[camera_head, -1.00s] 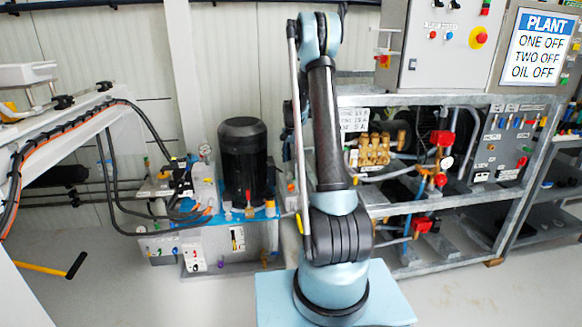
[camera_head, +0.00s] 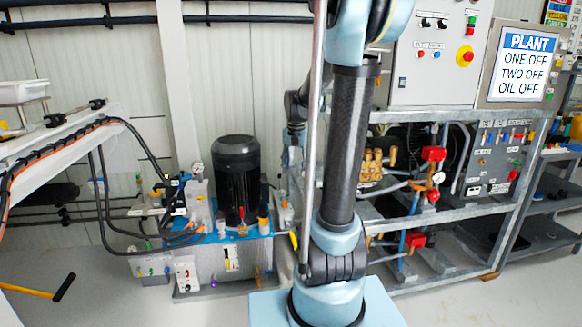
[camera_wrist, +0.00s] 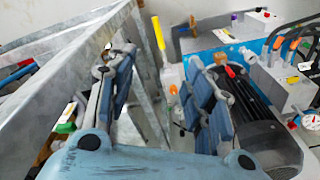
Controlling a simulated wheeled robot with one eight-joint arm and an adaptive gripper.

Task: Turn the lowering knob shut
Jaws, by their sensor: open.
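My gripper (camera_wrist: 163,75) is open and empty in the wrist view, its two blue-padded fingers wide apart. Between and beyond the fingers stands a pale small unit (camera_wrist: 172,78) with a yellow upright handle (camera_wrist: 158,33). Several small coloured knobs and fittings sit on the blue-topped hydraulic unit, among them orange ones (camera_wrist: 278,43). I cannot tell which one is the lowering knob. In the head view the hydraulic unit (camera_head: 222,262) stands left of my arm, with its black motor (camera_head: 237,175) on top. My gripper is hidden behind my arm there.
A grey metal frame (camera_head: 462,215) with pumps and valves stands right of my arm; its galvanised beams (camera_wrist: 70,60) run close on the wrist view's left. The black motor (camera_wrist: 255,105) lies close behind the right finger. A white beam with hoses (camera_head: 60,145) is at left.

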